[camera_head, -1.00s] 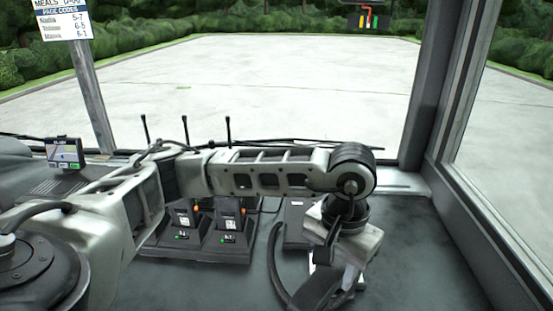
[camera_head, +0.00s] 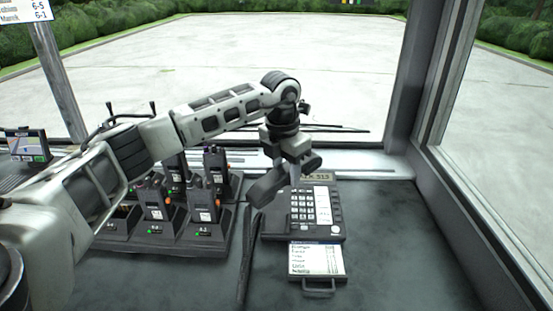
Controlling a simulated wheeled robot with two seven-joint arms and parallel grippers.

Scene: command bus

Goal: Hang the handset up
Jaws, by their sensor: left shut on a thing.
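The desk phone (camera_head: 335,230) lies on the dark counter, with a keypad, a white label strip and a pull-out list card (camera_head: 317,260) at its front. My left gripper (camera_head: 294,176) is above the phone's left back part and shut on the dark handset (camera_head: 268,188). The handset is held tilted over the left side of the phone. It hides part of the phone there, so I cannot tell whether they touch. A dark cord (camera_head: 245,260) runs down the counter left of the phone. My right gripper is not in view.
Several handheld radios (camera_head: 203,205) stand in chargers left of the phone, under my left arm. A small screen (camera_head: 27,145) is at the far left. The windscreen ledge (camera_head: 370,163) lies behind. The counter right of the phone is clear.

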